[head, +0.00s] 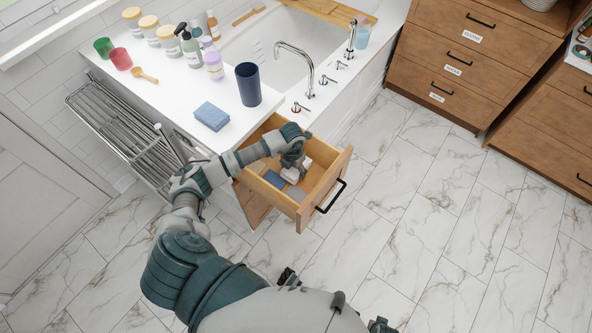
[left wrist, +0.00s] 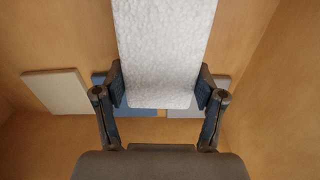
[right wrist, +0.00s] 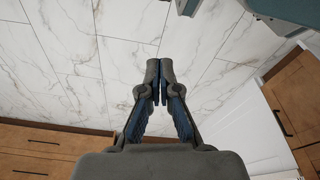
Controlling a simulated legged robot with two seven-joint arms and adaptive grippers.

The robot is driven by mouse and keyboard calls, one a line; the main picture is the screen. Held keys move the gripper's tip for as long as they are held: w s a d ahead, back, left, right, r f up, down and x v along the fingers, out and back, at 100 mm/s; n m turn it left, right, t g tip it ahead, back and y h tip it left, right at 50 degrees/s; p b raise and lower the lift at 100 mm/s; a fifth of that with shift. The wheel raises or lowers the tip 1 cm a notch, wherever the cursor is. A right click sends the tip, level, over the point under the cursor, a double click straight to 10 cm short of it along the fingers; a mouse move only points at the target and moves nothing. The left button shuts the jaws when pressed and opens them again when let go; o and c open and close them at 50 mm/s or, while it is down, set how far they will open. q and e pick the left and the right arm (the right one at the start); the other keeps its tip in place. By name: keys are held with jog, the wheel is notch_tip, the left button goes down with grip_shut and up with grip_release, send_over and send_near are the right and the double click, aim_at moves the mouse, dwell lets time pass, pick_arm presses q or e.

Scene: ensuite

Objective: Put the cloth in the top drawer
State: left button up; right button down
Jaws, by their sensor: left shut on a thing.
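The top drawer (head: 326,187) under the counter is pulled open. My left gripper (head: 293,163) reaches down into it. In the left wrist view my left gripper (left wrist: 160,95) is shut on a white, textured cloth (left wrist: 168,45), with one finger on each side. The held cloth is inside the drawer space; whether it touches the drawer floor I cannot tell. Below it lie a blue folded piece (left wrist: 140,110), a grey one (left wrist: 185,112) and a beige one (left wrist: 57,91). My right gripper (right wrist: 160,78) has its fingertips together, empty, above the marble floor.
A blue folded cloth (head: 212,116) and a dark blue cup (head: 248,84) stand on the white counter (head: 185,112) beside the drawer. Several bottles and jars stand behind. A metal rack (head: 125,130) is at left. Wooden cabinets (head: 460,60) are at the back right; the tiled floor between is clear.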

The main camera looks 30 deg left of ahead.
aim_at(294, 170)
pick_arm(q)
jog(key=shift+s+a+f, duration=0.15)
jog(key=shift+s+f, duration=0.15)
jog(key=shift+f, duration=0.25)
jog(key=shift+s+d, duration=0.1)
jog(key=shift+d, duration=0.1)
jog(key=o, duration=0.8)
jog(key=shift+d, duration=0.25)
jog(key=o, duration=0.4)
jog(key=shift+d, duration=0.2)
jog(key=shift+o, duration=0.2)
jog(key=shift+d+r, duration=0.1)
jog(key=shift+d, duration=0.1)
jog(key=shift+a, duration=0.5)
jog(key=shift+w+a+r+p, duration=0.1)
jog(key=shift+r+p, duration=0.1)
jog(key=shift+r, duration=0.25)
jog(key=shift+w+a+r+p, duration=0.1)
jog(key=shift+r+p, duration=0.05)
jog(key=shift+r, duration=0.25)
notch_tip(294, 170, up, 12)
jog(key=shift+w+f+p, duration=0.2)
jog(key=shift+f+p, duration=0.05)
jog(key=shift+p, duration=0.15)
pick_arm(e)
jog(key=shift+s+d+f, duration=0.1)
jog(key=shift+s+f, duration=0.4)
jog(key=shift+f, duration=0.35)
jog(key=shift+s+f, duration=0.45)
jog(key=shift+f, duration=0.4)
